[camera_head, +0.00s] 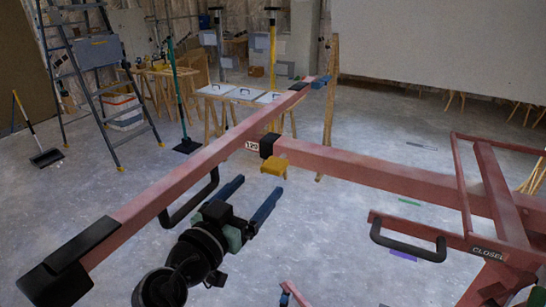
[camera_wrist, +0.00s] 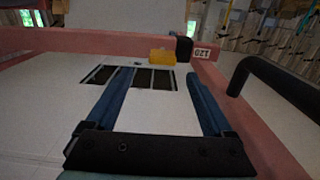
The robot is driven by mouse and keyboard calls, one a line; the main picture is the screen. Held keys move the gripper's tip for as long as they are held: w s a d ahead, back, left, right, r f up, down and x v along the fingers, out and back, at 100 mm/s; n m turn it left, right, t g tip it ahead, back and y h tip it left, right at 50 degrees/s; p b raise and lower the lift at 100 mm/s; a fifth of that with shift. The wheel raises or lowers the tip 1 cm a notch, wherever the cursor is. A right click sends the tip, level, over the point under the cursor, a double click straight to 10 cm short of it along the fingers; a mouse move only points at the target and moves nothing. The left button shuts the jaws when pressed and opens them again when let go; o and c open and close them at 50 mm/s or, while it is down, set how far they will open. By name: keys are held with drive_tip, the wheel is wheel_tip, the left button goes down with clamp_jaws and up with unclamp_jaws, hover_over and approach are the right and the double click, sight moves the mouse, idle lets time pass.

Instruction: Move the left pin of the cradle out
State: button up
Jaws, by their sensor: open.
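The cradle is a pink-red bar frame (camera_head: 370,172); its bars also show in the wrist view (camera_wrist: 80,42). A yellow piece (camera_head: 273,167), perhaps the left pin, sits under the black joint where two bars meet. It also shows in the wrist view (camera_wrist: 162,57), just beyond and between the fingertips. My gripper (camera_head: 260,184) is open and empty, with its two blue fingers pointing toward the yellow piece, apart from it. In the wrist view my gripper (camera_wrist: 158,73) frames it. How far the yellow piece reaches into the bar is hidden.
A black handle (camera_head: 190,203) hangs on the left bar close beside my gripper; it looms at right in the wrist view (camera_wrist: 285,85). Another handle (camera_head: 408,246) is near a "CLOSE" label at right. A ladder (camera_head: 92,85) and work tables stand behind. The floor between is mostly clear.

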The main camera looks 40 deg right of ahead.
sight(269, 172)
drive_tip(key=p+x, duration=0.3)
drive_tip(key=x, duration=0.5)
drive_tip(key=shift+w+d, duration=0.25)
drive_tip(key=shift+d, duration=0.1)
drive_tip(key=shift+w+d, duration=0.1)
drive_tip(key=shift+w, duration=0.05)
drive_tip(key=shift+c, duration=0.2)
clamp_jaws()
